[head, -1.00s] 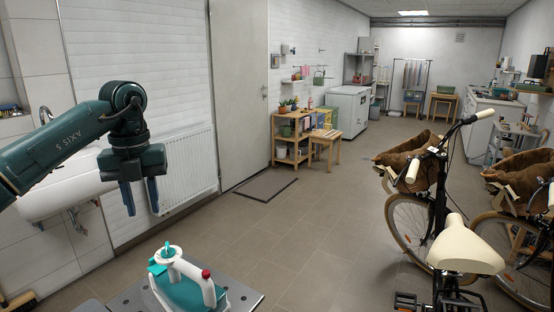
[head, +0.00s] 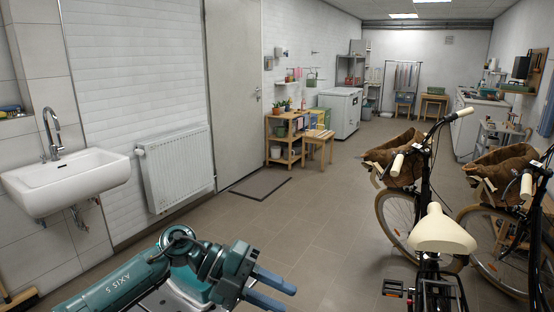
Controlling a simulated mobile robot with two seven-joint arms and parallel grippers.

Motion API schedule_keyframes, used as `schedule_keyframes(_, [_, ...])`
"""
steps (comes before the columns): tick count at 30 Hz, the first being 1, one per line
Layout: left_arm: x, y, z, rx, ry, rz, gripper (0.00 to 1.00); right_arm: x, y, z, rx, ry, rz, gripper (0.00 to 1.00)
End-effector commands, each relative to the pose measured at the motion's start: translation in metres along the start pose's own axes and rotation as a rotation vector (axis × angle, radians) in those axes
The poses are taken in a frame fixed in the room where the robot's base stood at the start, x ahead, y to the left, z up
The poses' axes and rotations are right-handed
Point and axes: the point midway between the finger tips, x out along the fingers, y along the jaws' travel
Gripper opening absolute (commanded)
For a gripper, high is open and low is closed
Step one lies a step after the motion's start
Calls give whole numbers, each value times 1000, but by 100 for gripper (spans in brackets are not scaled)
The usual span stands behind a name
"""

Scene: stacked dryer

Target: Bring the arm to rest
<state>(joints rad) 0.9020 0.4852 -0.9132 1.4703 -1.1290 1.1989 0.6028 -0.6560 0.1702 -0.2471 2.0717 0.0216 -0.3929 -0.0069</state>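My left arm comes in from the lower left in the head view and lies low across the bottom of the picture. Its gripper (head: 270,291) points right, with two blue-grey fingers apart and nothing between them. My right gripper is not in view.
A white sink (head: 68,182) and a radiator (head: 177,168) are on the left wall. Two bicycles stand at the right, the nearer with a cream saddle (head: 441,231). A wooden shelf (head: 286,138) stands by the door (head: 234,90). The middle floor (head: 310,225) is clear.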

Motion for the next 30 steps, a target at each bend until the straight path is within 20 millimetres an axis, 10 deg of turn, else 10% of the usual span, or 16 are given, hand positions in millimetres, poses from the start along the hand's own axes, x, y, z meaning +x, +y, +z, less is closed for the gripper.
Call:
schedule_keyframes(4, [34, -17, -20, -123, -32, -426, 30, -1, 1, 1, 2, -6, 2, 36])
schedule_keyframes(11, [20, -2, -16, -480, -272, -948, 30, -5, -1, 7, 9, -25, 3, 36])
schedule_keyframes(19, [-12, 130, -26, -1116, -714, -1234, 30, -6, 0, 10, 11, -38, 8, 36])
schedule_keyframes(24, [-12, 228, -76, -1533, -958, -1209, 30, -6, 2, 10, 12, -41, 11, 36])
schedule_keyframes(30, [-4, 286, -127, -1805, -1087, -1122, 30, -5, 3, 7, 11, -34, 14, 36])
